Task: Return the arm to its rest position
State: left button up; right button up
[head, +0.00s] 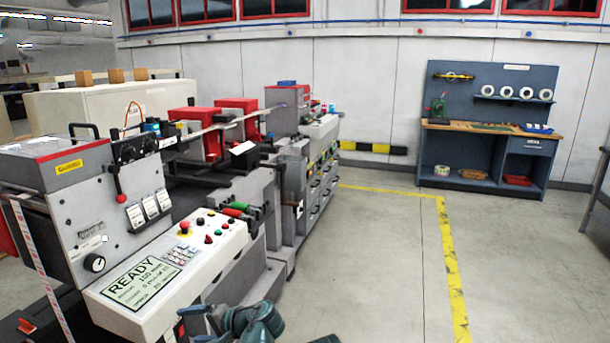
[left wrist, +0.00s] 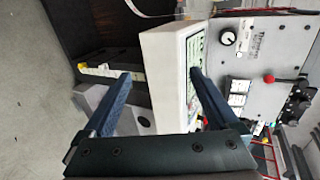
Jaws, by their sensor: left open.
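My left gripper (left wrist: 160,76) is open in the left wrist view, its two dark blue fingers apart with nothing held between them. In the head view my left gripper (head: 192,322) is at the bottom edge, partly cut off, close to the front of the label rewinder's control panel (head: 215,240). The panel's sloped screen (head: 142,282) reads READY. In the left wrist view the white panel housing (left wrist: 160,70) lies beyond and between the fingers; I cannot tell the exact gap. My right gripper is not in view.
The rewinder's grey cabinet (head: 105,215) has a red-knobbed lever (head: 120,197) and a black knob (head: 94,263). Open floor (head: 375,260) with a yellow line (head: 451,270) lies to the right. A blue workbench (head: 490,150) stands against the back wall.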

pick_arm(q)
jog(key=s+d+f+g+h+p, duration=0.2)
jog(key=s+d+h, duration=0.3)
jog(key=d, duration=0.5)
jog(key=s+d+f+g+h+p, duration=0.2)
jog(key=s+d+h, duration=0.4)
jog(key=s+d, duration=0.4)
notch_tip(320, 180, down, 2)
jog(key=shift+s+d+f+p, duration=0.15)
jog(key=shift+d+f+p, duration=0.1)
jog(key=shift+d+p, duration=0.35)
